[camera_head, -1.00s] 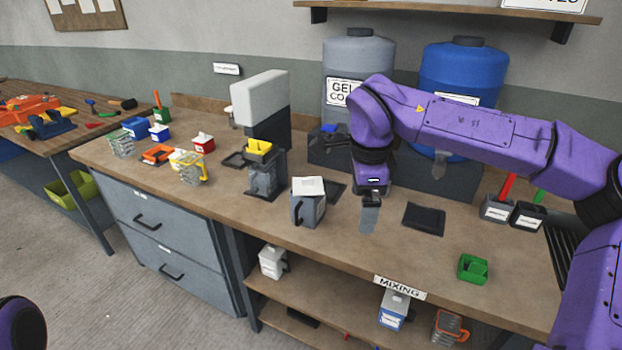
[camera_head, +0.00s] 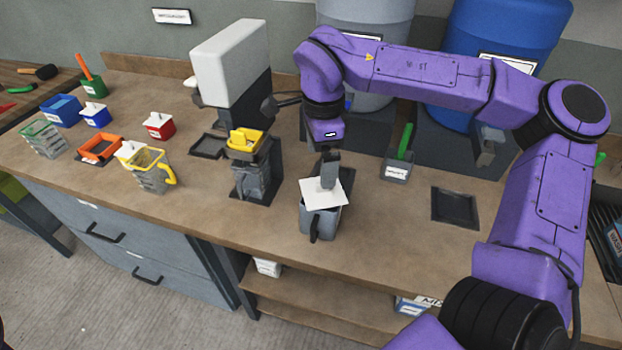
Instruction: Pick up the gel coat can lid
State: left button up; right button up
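A white, square, flat lid (camera_head: 316,196) is at the top of a grey can (camera_head: 320,224) with a dark handle, at the middle of the bench. The lid looks slightly askew over the can; I cannot tell whether it rests on the rim or is just above it. My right gripper (camera_head: 329,183) points down onto the back part of the lid, its fingertips at the lid's upper face. The fingers hide whatever is between them, so their grip is unclear. My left gripper is out of view.
A dispenser with a yellow-topped container (camera_head: 247,143) stands just left of the can. A dark tray (camera_head: 456,207) lies to the right, and a grey tub with a green handle (camera_head: 397,166) is behind. Several coloured boxes fill the left side. Bench space right of the can is clear.

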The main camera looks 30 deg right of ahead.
aim_at(328, 196)
jog(key=s+f, duration=0.1)
jog(key=s+f+p, duration=0.1)
jog(key=s, duration=0.1)
jog(key=shift+d+f, duration=0.15)
jog(key=shift+f, duration=0.1)
jog(key=w+f, duration=0.1)
jog(key=f, duration=0.2)
jog(key=w+f, duration=0.1)
jog(key=shift+w+f+p, duration=0.2)
jog(key=shift+w+p, duration=0.1)
jog(key=shift+p, duration=0.05)
jog(key=shift+s+r, duration=0.2)
jog(key=shift+s, duration=0.15)
jog(key=shift+s+r, duration=0.1)
jog(key=shift+s, duration=0.1)
jog(key=c, duration=0.5)
jog(key=shift+c, duration=0.9)
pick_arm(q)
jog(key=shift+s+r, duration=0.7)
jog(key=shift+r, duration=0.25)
pick_arm(e)
jog(key=shift+w, duration=0.25)
jog(key=shift+c, duration=0.5)
